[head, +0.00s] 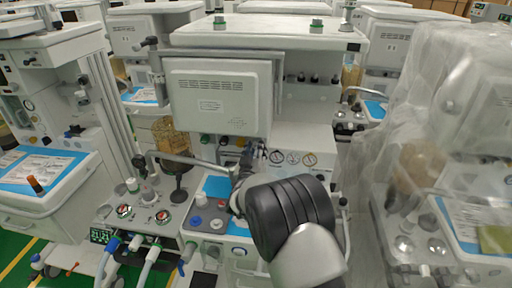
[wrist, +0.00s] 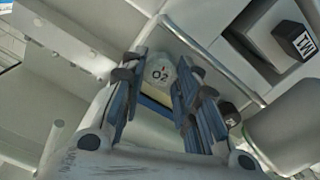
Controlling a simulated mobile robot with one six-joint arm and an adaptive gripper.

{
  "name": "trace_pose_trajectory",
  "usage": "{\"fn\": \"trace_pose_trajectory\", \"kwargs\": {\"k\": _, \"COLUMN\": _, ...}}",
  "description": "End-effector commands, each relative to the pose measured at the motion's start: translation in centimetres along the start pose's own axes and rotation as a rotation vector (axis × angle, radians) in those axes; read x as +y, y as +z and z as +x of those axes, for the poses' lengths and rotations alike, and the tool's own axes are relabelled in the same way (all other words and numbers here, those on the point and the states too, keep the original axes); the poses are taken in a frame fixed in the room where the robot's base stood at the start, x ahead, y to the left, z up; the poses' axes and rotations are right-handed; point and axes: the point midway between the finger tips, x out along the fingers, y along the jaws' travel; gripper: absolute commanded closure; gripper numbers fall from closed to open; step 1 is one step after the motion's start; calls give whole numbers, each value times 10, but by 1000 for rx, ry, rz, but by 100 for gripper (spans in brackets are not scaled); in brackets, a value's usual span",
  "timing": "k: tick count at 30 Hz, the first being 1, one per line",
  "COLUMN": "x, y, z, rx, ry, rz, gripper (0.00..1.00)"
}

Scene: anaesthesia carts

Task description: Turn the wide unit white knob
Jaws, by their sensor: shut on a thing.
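A white faceted knob (wrist: 160,71) marked "O2" sits between the fingertips of my gripper (wrist: 162,88) in the wrist view. The gripper is closed on it, with the blue-grey finger pads on its left and right sides. In the head view my dark wrist and pale arm reach to the front of the middle cart, the wide unit (head: 219,95). There they hide the gripped knob and most of my gripper.
Left of my wrist, a small panel carries a blue knob (head: 200,198) and a red knob (head: 221,204). A metal rail (wrist: 205,55) runs close to the fingers in the wrist view. A plastic-covered cart (head: 455,110) stands at right; another cart (head: 55,60) stands at left.

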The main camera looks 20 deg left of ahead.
Motion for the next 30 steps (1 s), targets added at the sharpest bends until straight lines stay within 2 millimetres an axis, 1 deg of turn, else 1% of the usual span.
{"fn": "trace_pose_trajectory", "kwargs": {"k": 9, "x": 0, "y": 0, "z": 0, "rx": -2, "ry": -2, "rz": -302, "gripper": 95}}
{"fn": "trace_pose_trajectory", "kwargs": {"k": 18, "x": 0, "y": 0, "z": 0, "rx": -1, "ry": -1, "rz": -566, "gripper": 95}}
{"fn": "trace_pose_trajectory", "kwargs": {"k": 24, "x": 0, "y": 0, "z": 0, "rx": -1, "ry": -1, "rz": -699, "gripper": 95}}
{"fn": "trace_pose_trajectory", "kwargs": {"k": 30, "x": 0, "y": 0, "z": 0, "rx": -1, "ry": -1, "rz": -785, "gripper": 95}}
